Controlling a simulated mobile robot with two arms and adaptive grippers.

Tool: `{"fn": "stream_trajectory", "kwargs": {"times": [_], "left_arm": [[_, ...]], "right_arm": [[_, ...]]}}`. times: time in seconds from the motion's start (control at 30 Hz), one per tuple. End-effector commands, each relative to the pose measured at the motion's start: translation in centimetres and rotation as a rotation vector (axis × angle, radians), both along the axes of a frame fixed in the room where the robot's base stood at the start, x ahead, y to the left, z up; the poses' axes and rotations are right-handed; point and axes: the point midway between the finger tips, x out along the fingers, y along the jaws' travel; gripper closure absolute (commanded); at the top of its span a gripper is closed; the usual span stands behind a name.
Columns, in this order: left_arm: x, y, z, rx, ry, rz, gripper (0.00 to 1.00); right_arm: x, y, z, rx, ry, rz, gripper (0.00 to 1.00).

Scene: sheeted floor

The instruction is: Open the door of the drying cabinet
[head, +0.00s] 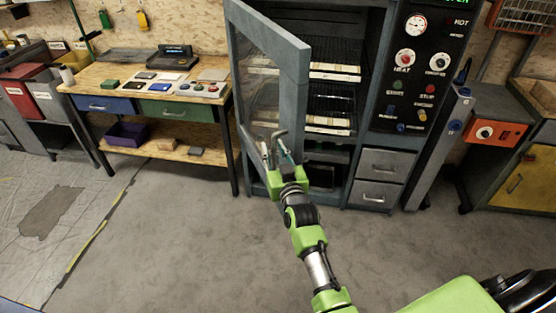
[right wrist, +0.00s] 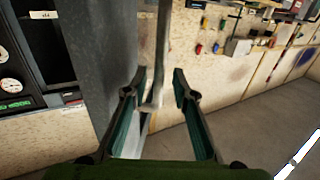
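The drying cabinet (head: 378,155) stands at the back centre, with shelves and trays showing inside. Its glazed grey door (head: 301,75) stands partly open, swung out toward me, hinged at the left. My right gripper (head: 276,150) is at the lower part of the door, by the metal handle (head: 279,134). In the right wrist view my right gripper (right wrist: 160,82) has its two fingers apart. The bar handle (right wrist: 163,45) passes between them, closer to the left finger; whether it touches is unclear. The grey door edge (right wrist: 108,60) is left of the fingers. My left gripper is out of view.
A wooden workbench (head: 110,72) with drawers stands left of the cabinet. A control panel (head: 412,75) with gauges and knobs is on the cabinet's right. An orange box (head: 497,134) and yellow cupboard (head: 522,182) stand at the far right. The floor in front (head: 190,240) is clear.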

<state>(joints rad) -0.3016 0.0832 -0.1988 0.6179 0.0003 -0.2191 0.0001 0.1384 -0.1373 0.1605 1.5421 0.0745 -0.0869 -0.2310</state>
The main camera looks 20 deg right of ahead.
Motion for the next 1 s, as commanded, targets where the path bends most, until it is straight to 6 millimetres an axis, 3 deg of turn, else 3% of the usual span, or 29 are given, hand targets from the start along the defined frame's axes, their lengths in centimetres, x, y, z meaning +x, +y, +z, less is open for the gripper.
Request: {"fn": "stream_trajectory", "kwargs": {"times": [0.5,0.7,1.0], "left_arm": [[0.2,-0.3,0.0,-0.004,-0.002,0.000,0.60],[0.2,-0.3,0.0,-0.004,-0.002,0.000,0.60],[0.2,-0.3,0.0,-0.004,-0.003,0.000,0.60]], "right_arm": [[-9.2,1.3,-0.1,0.001,0.002,0.000,0.75],[-10.8,1.6,0.0,0.001,-0.001,0.001,0.75],[-11.0,1.6,0.0,0.000,-0.001,0.001,0.75]]}}
